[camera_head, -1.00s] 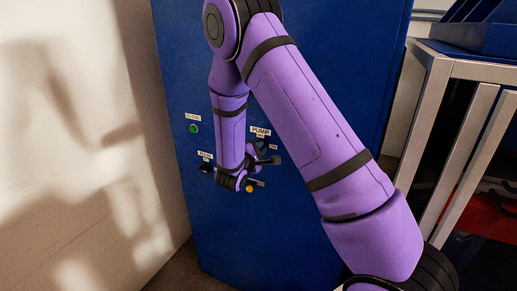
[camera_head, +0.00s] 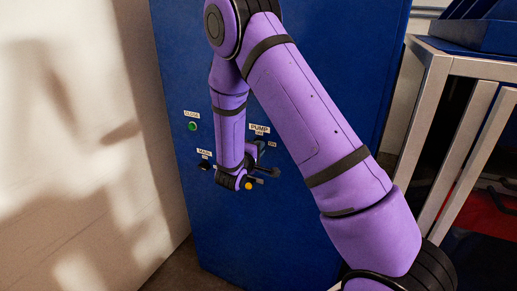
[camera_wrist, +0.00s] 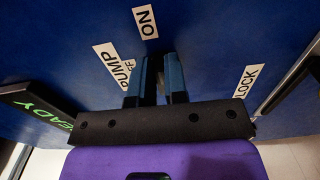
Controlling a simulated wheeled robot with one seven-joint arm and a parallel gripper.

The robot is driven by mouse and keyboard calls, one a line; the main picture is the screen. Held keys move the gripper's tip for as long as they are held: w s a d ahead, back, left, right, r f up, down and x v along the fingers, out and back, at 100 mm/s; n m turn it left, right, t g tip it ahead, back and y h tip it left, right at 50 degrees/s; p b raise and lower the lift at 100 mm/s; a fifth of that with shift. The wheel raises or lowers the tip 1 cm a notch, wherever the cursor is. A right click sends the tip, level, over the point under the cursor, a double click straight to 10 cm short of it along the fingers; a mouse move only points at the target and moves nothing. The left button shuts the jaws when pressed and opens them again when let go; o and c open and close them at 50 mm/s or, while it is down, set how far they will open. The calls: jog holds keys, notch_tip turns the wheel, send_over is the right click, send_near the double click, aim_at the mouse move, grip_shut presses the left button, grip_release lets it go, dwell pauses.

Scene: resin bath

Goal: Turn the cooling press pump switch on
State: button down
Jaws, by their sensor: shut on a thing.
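The pump switch belongs to the blue cabinet (camera_head: 330,60), by the PUMP label (camera_head: 259,128). In the wrist view the PUMP label (camera_wrist: 113,65) is left of my gripper (camera_wrist: 160,62) and the ON label (camera_wrist: 145,21) is ahead of the fingertips. An OFF label is partly covered by the left finger. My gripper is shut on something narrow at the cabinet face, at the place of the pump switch. The fingers hide the switch, so its position does not show. In the head view my wrist covers much of this area.
A green button (camera_head: 192,126) under a CLOSE label and a dark MAIN switch (camera_head: 205,166) are to the left on the cabinet. A LOCK label (camera_wrist: 245,82) is right of the fingers. A white wall (camera_head: 80,150) stands left; a metal-framed table (camera_head: 432,75) stands right.

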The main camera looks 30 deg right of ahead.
jog(key=shift+f, duration=0.1)
jog(key=c, duration=1.1)
grip_release()
jog(key=shift+c, duration=0.2)
jog(key=v, duration=1.1)
